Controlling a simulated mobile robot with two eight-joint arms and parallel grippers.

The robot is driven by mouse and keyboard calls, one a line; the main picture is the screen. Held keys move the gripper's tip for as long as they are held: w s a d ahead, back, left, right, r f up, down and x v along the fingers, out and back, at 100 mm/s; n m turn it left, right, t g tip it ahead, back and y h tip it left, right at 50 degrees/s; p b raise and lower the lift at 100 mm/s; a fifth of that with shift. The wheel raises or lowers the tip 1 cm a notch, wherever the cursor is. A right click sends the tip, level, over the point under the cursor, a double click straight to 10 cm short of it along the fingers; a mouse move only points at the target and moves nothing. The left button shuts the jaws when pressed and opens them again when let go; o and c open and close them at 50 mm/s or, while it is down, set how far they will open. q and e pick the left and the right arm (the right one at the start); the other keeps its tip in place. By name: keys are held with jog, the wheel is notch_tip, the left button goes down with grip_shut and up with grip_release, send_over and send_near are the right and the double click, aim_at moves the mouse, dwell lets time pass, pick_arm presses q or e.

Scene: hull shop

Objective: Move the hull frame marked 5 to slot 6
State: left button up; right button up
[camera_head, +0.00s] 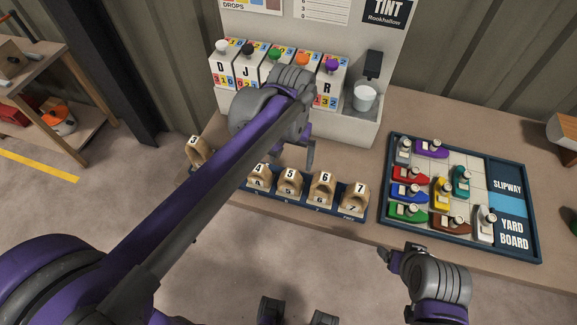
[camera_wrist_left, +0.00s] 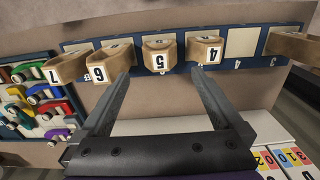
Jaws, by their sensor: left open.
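Hull frame 5 (camera_head: 289,182) is a wooden arch with a white number tag, standing in a dark blue rack (camera_head: 232,196) between frame 4 (camera_head: 259,176) and frame 6 (camera_head: 321,188). My left gripper (camera_head: 304,155) is open and empty, above and behind the rack near frame 5. In the left wrist view, upside down, frame 5 (camera_wrist_left: 159,54) shows between the open fingertips (camera_wrist_left: 162,74), with no grip visible. A bare slot pad (camera_wrist_left: 242,42) marked 4 lies between frames 4 and 3. Slot 6's label cannot be made out. My right gripper (camera_head: 396,259) hangs before the bench, its jaws unclear.
Frame 3 (camera_head: 199,151) and frame 7 (camera_head: 354,199) stand toward the rack's ends. Behind is a tint dispenser (camera_head: 368,130) with several coloured knobs. A yard board (camera_head: 462,238) with toy boats lies to the right. Some bare bench shows between rack and board.

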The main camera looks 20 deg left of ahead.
pick_arm(q)
jog(key=shift+s+a+r, duration=0.1)
jog(key=shift+s+r, duration=0.05)
jog(key=shift+r, duration=0.1)
jog(key=s+a+f+t, duration=0.2)
jog(key=s+a+f, duration=0.1)
jog(key=s, duration=0.4)
jog(key=s+a+f+t, duration=0.3)
jog(key=s+f, duration=0.1)
jog(key=s, duration=0.3)
jog(key=shift+s+a, duration=0.15)
jog(key=shift+a, duration=0.1)
dwell(0.3)
